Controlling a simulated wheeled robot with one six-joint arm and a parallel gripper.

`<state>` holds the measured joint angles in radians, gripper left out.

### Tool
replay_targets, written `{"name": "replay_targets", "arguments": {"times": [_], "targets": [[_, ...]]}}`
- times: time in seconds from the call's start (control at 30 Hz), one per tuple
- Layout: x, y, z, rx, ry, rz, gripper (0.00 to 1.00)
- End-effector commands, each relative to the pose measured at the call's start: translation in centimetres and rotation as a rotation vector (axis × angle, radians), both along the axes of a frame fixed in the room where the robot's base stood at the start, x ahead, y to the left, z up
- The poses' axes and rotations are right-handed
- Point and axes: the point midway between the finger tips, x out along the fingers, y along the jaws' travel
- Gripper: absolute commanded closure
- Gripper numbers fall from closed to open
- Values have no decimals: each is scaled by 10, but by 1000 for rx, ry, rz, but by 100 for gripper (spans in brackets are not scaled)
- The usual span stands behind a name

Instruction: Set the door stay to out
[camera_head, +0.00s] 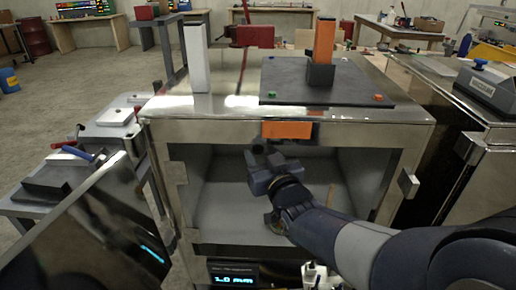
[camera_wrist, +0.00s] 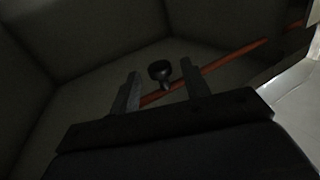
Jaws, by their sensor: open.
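An aluminium cabinet (camera_head: 160,130) stands open in front of me, its door (camera_head: 105,235) swung out to the left. My gripper (camera_head: 258,152) is at the cabinet's opening, below the orange block under the top edge. In the wrist view my gripper (camera_wrist: 159,80) is open, with two dark fingers apart. A black round knob (camera_wrist: 159,70) shows between the fingertips, seemingly beyond them; I cannot tell whether they touch it. An orange rod (camera_wrist: 235,56) runs slantwise behind the fingers and looks like the door stay. Its far ends and any catch are hidden or too dark to tell.
An orange block (camera_head: 287,129) hangs under the cabinet's top edge, close above my gripper. A black plate (camera_head: 350,85) with an orange upright (camera_head: 323,45) lies on top. A second metal cabinet (camera_head: 480,170) stands close at the right. The cabinet's inside looks mostly empty.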

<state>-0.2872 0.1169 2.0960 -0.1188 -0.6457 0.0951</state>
Motion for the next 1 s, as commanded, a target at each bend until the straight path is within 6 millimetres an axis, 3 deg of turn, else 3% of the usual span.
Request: {"name": "replay_targets", "arguments": {"times": [0.23, 0.6, 1.0], "targets": [[22, 8, 0, 0, 1, 0, 56], [26, 10, 0, 0, 0, 0, 56], [26, 10, 0, 0, 0, 0, 88]]}}
